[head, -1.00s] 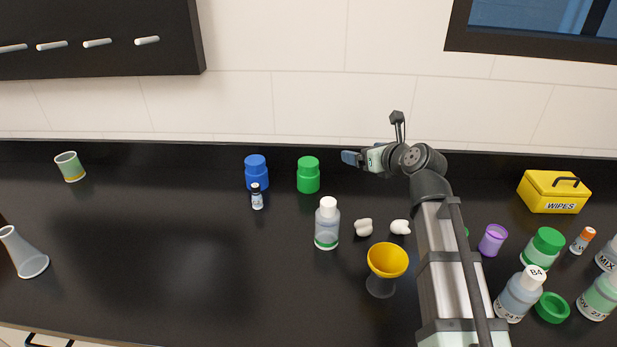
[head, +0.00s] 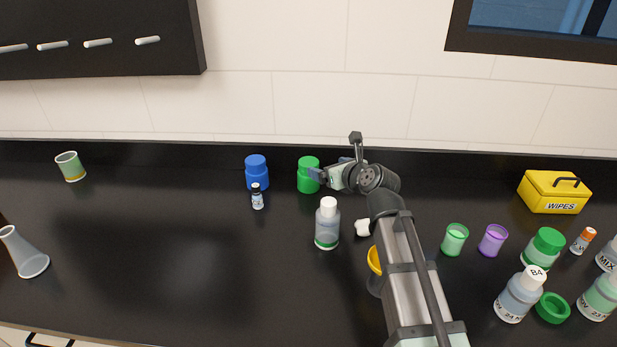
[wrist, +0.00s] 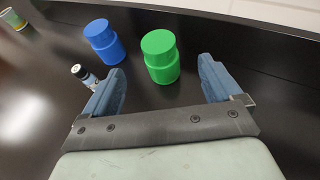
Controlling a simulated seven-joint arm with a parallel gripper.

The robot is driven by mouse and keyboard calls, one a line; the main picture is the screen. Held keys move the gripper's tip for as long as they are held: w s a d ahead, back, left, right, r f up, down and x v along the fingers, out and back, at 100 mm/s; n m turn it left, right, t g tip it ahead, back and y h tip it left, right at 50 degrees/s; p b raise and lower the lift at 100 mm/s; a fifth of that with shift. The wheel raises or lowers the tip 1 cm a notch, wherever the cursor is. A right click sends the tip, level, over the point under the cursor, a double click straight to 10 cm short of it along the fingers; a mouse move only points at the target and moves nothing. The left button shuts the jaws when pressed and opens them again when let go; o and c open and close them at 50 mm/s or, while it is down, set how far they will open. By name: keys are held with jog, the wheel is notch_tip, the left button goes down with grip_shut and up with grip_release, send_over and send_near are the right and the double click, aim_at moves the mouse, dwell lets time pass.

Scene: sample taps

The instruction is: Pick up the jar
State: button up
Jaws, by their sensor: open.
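A green jar (head: 307,176) with a lid of the same green stands upright at the back middle of the bench. A matching blue jar (head: 256,172) stands just left of it. In the wrist view the green jar (wrist: 160,57) shows between my fingers, toward their tips, and the blue jar (wrist: 104,41) is beyond the left finger. My gripper (head: 316,176) is at the green jar's right side in the head view, and a finger overlaps part of it. My gripper (wrist: 163,84) is open, with a gap on both sides of the jar.
A white-capped bottle (head: 327,225), a white lump (head: 362,228) and a partly hidden yellow cup (head: 374,260) are nearer. A yellow wipes box (head: 555,192) and several containers are at right. The left-middle bench is clear.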

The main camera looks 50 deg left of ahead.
aim_at(311, 163)
jog(key=x, duration=0.5)
jog(key=shift+w+a+f, duration=0.15)
jog(key=shift+a, duration=0.2)
jog(key=shift+f+x, duration=0.2)
jog(key=shift+x, duration=2.7)
jog(key=shift+d, duration=0.1)
jog(key=c, duration=1.3)
jog(key=shift+r, duration=0.1)
